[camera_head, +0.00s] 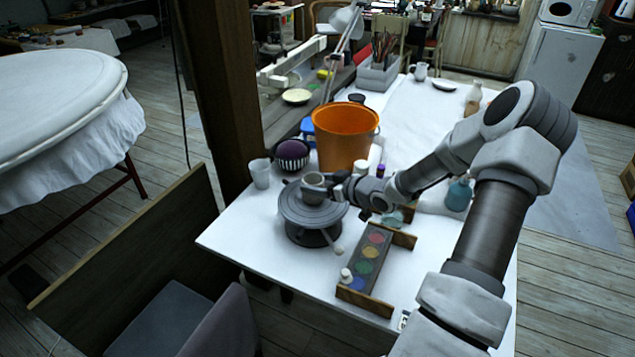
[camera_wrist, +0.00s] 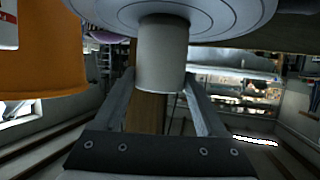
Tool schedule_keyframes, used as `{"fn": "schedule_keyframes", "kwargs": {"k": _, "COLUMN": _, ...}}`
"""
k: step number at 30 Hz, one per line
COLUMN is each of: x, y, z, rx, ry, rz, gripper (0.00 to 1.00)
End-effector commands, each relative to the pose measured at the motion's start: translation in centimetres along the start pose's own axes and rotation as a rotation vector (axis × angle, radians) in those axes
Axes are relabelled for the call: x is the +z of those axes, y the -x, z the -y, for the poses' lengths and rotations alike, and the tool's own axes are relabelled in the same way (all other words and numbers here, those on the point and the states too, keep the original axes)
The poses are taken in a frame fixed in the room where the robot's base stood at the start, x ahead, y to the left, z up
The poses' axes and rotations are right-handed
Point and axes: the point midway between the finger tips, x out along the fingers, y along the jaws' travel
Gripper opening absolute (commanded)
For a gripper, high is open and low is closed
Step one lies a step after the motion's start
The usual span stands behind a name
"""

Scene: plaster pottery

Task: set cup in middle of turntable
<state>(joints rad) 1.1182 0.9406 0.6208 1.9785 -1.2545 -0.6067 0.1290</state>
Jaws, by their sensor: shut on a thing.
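A small grey cup (camera_head: 312,185) is at the top of the round grey turntable (camera_head: 300,222), near the middle of its disc in the head view. My gripper (camera_head: 330,187) reaches it from the right and is shut on it. In the wrist view, which looks upside down, the cup (camera_wrist: 162,55) is between my two fingers. Its base meets or nearly meets the turntable disc (camera_wrist: 215,15); I cannot tell whether it bears on it. The cup looks upright.
An orange bucket (camera_head: 344,135) stands behind the turntable. A white cup (camera_head: 260,173) and a dark striped bowl (camera_head: 291,156) are at its left and back. A paint palette (camera_head: 367,262) lies in front right. The white table (camera_head: 245,232) is bare at front left.

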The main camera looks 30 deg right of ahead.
Motion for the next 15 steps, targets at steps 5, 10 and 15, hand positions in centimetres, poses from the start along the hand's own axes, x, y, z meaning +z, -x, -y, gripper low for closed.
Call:
{"fn": "schedule_keyframes", "kwargs": {"k": 5, "x": 0.16, "y": -0.06, "z": -0.02, "rx": 0.0, "ry": 0.0, "rz": 0.0, "gripper": 0.94}}
{"fn": "schedule_keyframes", "kwargs": {"k": 10, "x": 0.15, "y": -0.05, "z": -0.02, "rx": 0.0, "ry": 0.0, "rz": 0.0, "gripper": 1.0}}
{"fn": "schedule_keyframes", "kwargs": {"k": 15, "x": -0.25, "y": 0.11, "z": -0.03, "rx": 0.001, "ry": 0.0, "rz": -0.001, "gripper": 1.0}}
